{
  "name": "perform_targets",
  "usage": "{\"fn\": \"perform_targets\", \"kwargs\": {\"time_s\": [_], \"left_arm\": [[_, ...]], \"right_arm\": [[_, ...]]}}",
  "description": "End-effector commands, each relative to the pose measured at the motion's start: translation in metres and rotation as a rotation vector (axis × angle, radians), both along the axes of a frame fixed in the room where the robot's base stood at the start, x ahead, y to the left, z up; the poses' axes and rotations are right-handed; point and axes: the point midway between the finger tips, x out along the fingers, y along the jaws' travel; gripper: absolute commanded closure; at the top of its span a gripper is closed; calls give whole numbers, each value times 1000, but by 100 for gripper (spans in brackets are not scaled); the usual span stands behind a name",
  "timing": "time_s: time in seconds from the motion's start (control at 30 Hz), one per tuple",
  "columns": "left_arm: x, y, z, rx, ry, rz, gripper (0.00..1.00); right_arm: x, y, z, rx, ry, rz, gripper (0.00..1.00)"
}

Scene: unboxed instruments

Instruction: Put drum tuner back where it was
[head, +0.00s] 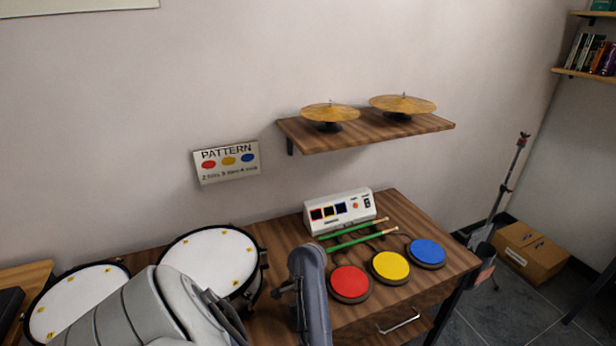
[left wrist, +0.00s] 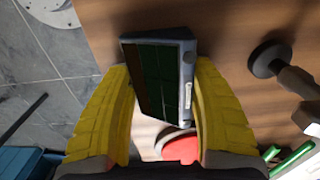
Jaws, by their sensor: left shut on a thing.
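A grey box-shaped device with a dark panel, which looks like the drum tuner (left wrist: 188,85), is between the yellow fingers of my left gripper (left wrist: 160,72) in the left wrist view. The gripper is shut on it, with a finger at each side. Wooden table top and grey floor show beyond it. In the head view my left arm comes in from the lower left; its gripper and the tuner are hidden or out of frame there. My right gripper is not seen in either view.
A wall shelf (head: 370,135) with two cymbals hangs above.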

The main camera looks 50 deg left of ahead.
Motion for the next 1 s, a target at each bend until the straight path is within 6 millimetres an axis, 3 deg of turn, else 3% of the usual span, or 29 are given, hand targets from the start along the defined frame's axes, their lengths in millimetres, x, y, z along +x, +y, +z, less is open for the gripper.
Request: {"fn": "perform_targets", "kwargs": {"time_s": [0.37,0.4,0.57,1.0], "left_arm": [[0,0,-2,-1,0,1,76],[0,0,-3,-1,1,1,41],[0,0,-3,0,1,1,23],[1,0,6,1,-1,2,22]], "right_arm": [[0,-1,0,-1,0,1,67],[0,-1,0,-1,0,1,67],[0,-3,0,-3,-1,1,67],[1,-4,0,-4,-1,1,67]]}}
